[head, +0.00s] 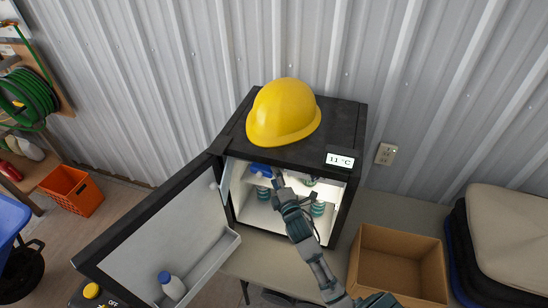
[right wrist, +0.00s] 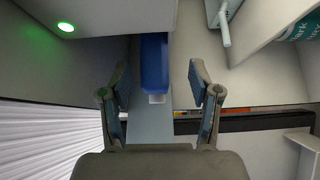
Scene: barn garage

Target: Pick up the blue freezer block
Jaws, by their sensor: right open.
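The blue freezer block (head: 261,169) lies on the upper shelf of the open mini fridge (head: 343,195), towards its left side. My right gripper (head: 278,179) reaches through the fridge opening and is just right of the block's visible part. In the right wrist view, the blue block (right wrist: 154,62) shows between the two spread fingers of my right gripper (right wrist: 159,70), nearer the left finger. The gripper is open and holds nothing. I cannot tell whether a finger touches the block. My left gripper is out of view.
The fridge door (head: 165,235) stands open to the left, with a bottle (head: 172,285) in its rack. Teal-striped cans (head: 318,208) stand inside. A yellow hard hat (head: 284,112) sits on top. An open cardboard box (head: 398,264) is on the table to the right.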

